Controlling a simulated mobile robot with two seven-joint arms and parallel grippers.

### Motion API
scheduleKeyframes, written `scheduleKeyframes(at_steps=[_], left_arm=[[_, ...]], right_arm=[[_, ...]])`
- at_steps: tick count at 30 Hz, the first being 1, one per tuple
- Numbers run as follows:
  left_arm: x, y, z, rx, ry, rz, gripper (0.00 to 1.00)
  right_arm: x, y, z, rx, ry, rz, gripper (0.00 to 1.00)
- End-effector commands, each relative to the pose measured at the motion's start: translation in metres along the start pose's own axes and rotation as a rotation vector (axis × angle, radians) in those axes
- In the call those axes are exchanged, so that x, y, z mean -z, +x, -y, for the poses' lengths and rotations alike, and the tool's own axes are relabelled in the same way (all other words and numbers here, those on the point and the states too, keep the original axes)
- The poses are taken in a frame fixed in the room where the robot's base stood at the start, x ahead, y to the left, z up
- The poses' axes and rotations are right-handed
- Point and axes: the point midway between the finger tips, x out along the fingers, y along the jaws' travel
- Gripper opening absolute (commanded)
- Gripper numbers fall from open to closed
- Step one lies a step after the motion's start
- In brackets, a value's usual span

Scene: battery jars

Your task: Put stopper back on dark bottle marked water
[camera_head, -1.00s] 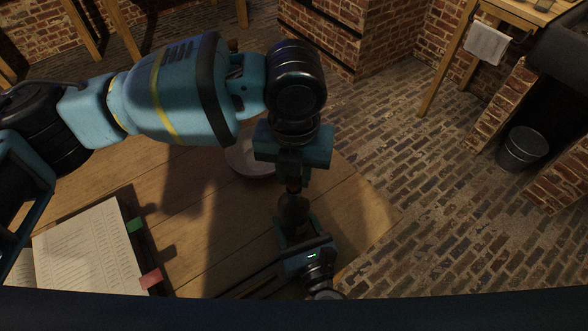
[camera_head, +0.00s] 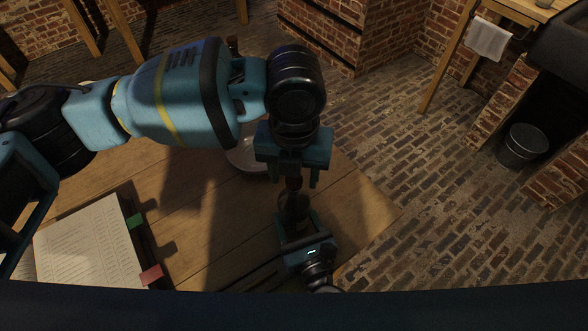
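My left gripper (camera_head: 295,177) points down, with its two fingers spread apart above the dark bottle (camera_head: 295,207). A small dark piece, apparently the stopper (camera_head: 293,183), stands at the bottle's top between these fingers, with gaps on both sides. Whether it is fully seated cannot be told. My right gripper (camera_head: 299,228) comes from below and has the bottle between its fingers, holding it roughly upright over the table's right part. No marking on the bottle is readable.
A pale round dish (camera_head: 247,155) lies on the wooden table (camera_head: 215,235), partly behind my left arm. An open book (camera_head: 90,250) with coloured tabs lies at the left. The table's right edge is near the grippers, with brick floor beyond. A bucket (camera_head: 521,146) stands far right.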

Motion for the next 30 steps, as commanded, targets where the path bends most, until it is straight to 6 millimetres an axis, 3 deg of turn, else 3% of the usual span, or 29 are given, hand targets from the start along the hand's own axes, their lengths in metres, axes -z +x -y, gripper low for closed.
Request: scheduleKeyframes(at_steps=[7, 11, 24, 30], left_arm=[[0.0, -0.002, 0.0, 0.0, 0.0, 0.001, 0.51], [-0.001, -0.014, 0.0, 0.001, 0.0, 0.003, 0.51], [0.0, -0.095, 0.0, 0.001, 0.0, 0.003, 0.51], [0.0, -0.116, 0.0, -0.001, -0.001, 0.001, 0.51]], right_arm=[[0.0, 0.0, 0.0, 0.0, 0.0, 0.0, 0.19], [0.0, 0.0, 0.0, 0.0, 0.0, 0.0, 0.19], [0.0, 0.0, 0.0, 0.0, 0.0, 0.0, 0.19], [0.0, 0.0, 0.0, 0.0, 0.0, 0.0, 0.19]])
